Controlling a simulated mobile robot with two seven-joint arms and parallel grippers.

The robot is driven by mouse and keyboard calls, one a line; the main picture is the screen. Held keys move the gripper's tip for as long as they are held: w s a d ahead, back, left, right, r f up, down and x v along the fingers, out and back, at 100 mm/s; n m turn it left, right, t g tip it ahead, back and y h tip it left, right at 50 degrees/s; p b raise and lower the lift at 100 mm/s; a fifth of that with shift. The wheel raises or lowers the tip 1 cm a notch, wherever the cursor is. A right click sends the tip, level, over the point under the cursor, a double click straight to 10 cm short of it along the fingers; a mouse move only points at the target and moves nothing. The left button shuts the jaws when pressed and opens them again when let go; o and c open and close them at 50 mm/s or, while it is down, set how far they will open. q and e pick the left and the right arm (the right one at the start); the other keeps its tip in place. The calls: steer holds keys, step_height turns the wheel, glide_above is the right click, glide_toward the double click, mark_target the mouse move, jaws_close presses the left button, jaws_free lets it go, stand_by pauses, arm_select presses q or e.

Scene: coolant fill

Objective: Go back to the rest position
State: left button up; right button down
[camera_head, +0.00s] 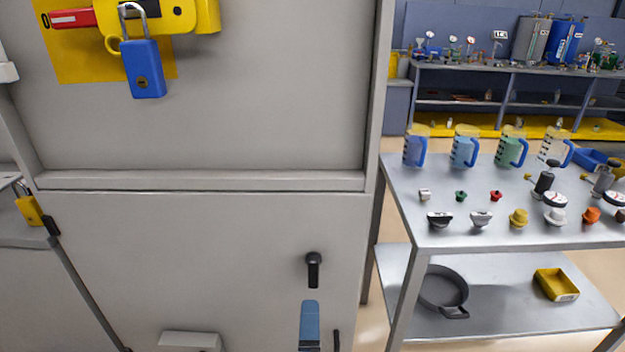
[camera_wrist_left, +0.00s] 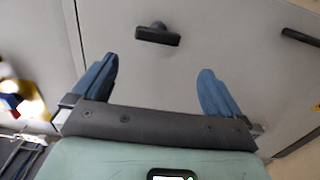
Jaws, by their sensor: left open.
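My left gripper (camera_head: 310,322) shows at the bottom edge of the head view as a blue finger in front of the grey cabinet door (camera_head: 180,265). In the left wrist view the gripper (camera_wrist_left: 157,84) is open, its two blue fingers wide apart with nothing between them. A black handle (camera_head: 314,270) on the door is just above the finger in the head view. In the left wrist view the handle (camera_wrist_left: 157,34) is ahead of the fingertips and apart from them. My right gripper is not in view.
A blue padlock (camera_head: 143,70) hangs from a yellow switch on the upper panel. A yellow padlock (camera_head: 28,210) is at far left. A metal table (camera_head: 400,180) at right holds jugs (camera_head: 464,150) and several caps. A grey pan (camera_head: 443,288) and yellow tray (camera_head: 556,285) sit on its lower shelf.

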arm_select(q)
steer(key=s+a+f+m+g+h+p, duration=0.1)
steer(key=a+f+m+g+p, duration=0.25)
steer(key=f+p, duration=0.45)
steer(key=s+a+f+m+g+h+p, duration=0.1)
steer(key=a+f+m+g+p, duration=0.3)
steer(key=f, duration=0.5)
steer(key=s+a+f+m+g+p, duration=0.1)
steer(key=s+f+m+g+p, duration=0.1)
steer(key=s, duration=0.5)
steer(key=s+a+f+m+g+h+p, duration=0.1)
steer(key=s+a+f+m+g+p, duration=0.1)
steer(key=s+g+p, duration=0.3)
steer(key=s+a+f+m+g+p, duration=0.1)
steer(key=s+f+g+p, duration=0.3)
steer(key=s, duration=0.7)
steer(key=shift+a+f+m+h+p, duration=0.15)
steer(key=shift+f+m+h+p, duration=0.2)
steer(key=shift+m+p, duration=0.4)
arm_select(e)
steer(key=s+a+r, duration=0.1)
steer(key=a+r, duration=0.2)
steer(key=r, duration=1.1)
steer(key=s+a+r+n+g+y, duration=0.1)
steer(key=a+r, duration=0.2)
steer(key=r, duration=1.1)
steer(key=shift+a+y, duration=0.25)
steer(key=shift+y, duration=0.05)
arm_select(q)
steer(key=shift+g, duration=0.25)
